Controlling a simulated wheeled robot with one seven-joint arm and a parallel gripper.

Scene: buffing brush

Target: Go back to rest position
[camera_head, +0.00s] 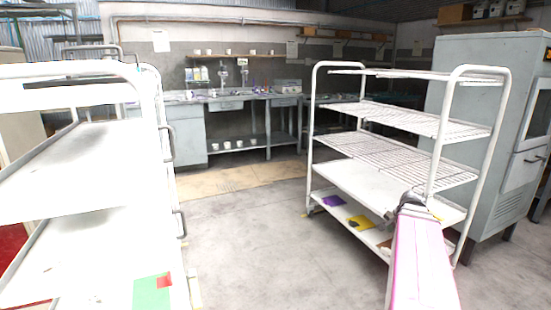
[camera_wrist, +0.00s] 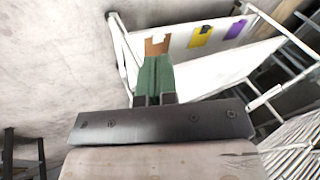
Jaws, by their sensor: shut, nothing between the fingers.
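My gripper (camera_wrist: 155,62) reaches up from the dark bar in the wrist view. Its greenish fingers are together, with no object seen between them. The fingertips overlap the view of a brown patch (camera_wrist: 157,44) on a white shelf; I cannot tell how far apart they are. In the head view my arm reaches in from the lower right, and its dark end is in front of the right white rack (camera_head: 446,150). The fingers are not clear there.
The right rack's bottom shelf carries a purple patch (camera_head: 333,201) and a yellow patch (camera_head: 360,222). A white cart (camera_head: 165,120) stands at left with green (camera_head: 151,292) and red patches. A grey cabinet (camera_head: 470,80) stands behind the rack. Floor between is clear.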

